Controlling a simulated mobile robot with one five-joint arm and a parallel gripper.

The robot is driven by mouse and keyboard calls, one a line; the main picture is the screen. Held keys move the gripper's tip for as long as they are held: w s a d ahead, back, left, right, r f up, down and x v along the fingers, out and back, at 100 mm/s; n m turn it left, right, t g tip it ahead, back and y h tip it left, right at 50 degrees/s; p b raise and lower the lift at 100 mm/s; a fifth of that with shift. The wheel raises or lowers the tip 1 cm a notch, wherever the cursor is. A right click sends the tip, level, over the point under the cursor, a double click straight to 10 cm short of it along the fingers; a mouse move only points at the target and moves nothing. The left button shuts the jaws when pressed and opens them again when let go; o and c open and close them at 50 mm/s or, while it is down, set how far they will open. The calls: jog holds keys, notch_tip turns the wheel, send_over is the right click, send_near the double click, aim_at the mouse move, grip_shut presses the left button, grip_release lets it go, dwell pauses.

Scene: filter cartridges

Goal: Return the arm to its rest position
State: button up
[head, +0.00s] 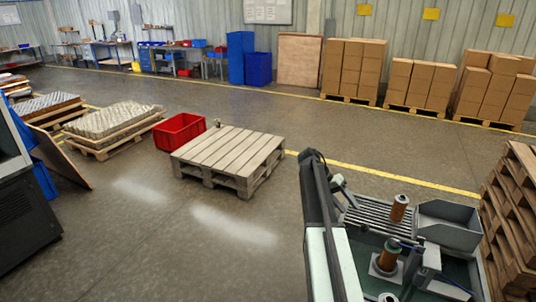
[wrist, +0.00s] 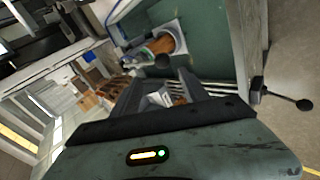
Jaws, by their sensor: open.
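My gripper (wrist: 163,80) shows in the wrist view with its jaws apart, and I see nothing held between them. My arm (head: 325,225) stands at the left side of a green-grey workstation (head: 459,287) in the head view. One orange-brown filter cartridge (head: 399,208) with a pale top stands upright on the slatted rack (head: 372,216). Another cartridge (head: 388,257) with a dark green top stands in a light square holder (head: 376,272). In the wrist view a cartridge (wrist: 160,45) in a light holder appears beyond the jaws.
A grey metal bin (head: 450,226) sits at the workstation's right, beside stacked pallets (head: 515,215). An empty wooden pallet (head: 228,157) and a red crate (head: 180,131) stand on the floor to the left. Open floor lies between. Boxes (head: 352,68) line the back wall.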

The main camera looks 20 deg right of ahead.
jog(key=w+a+n+t, duration=0.1)
jog(key=w+a, duration=0.2)
jog(key=a, duration=0.5)
jog(key=s+a+f+n+t+y, duration=0.1)
jog(key=s+a+f+n+y, duration=0.1)
jog(key=a, duration=0.9)
jog(key=s+a+f+n+t+y+b, duration=0.1)
jog(key=s+a+f+n+t+y, duration=0.1)
jog(key=a, duration=1)
jog(key=s+a+f+n+t+y, duration=0.2)
jog(key=s+a+f+n, duration=0.2)
jog(key=a, duration=0.8)
jog(key=shift+s+n, duration=1)
jog(key=shift+n, duration=0.3)
